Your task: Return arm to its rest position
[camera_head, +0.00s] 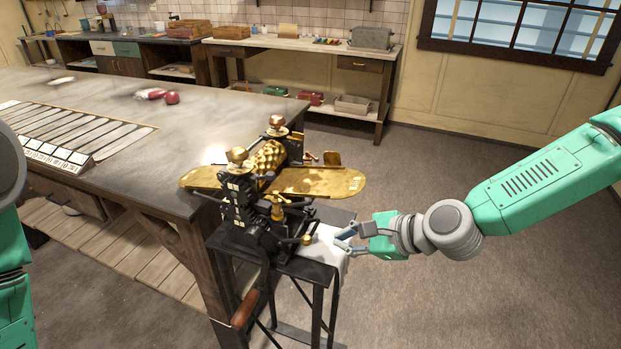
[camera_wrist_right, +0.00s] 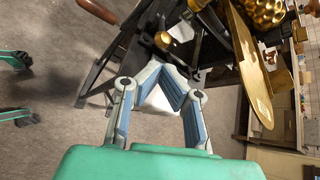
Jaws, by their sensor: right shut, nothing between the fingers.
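My right gripper (camera_head: 347,240) is at the right side of a black metal stand (camera_head: 318,272), beside the drop roller machine. Its fingers are shut and empty; in the right wrist view the blue-grey fingers (camera_wrist_right: 163,80) angle in toward each other. The machine (camera_head: 262,190) has a black frame, a bumpy golden roller and long golden plates, and stands upright on the stand. Part of it also shows in the right wrist view (camera_wrist_right: 265,15). My left arm shows only at the left edge, and its gripper is out of frame.
A white sheet (camera_head: 327,247) lies on the stand close to the right fingertips. A wooden handle (camera_head: 245,309) hangs at the stand's front. A large table (camera_head: 205,120) with red items stands behind left. Open floor (camera_head: 440,170) lies to the right.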

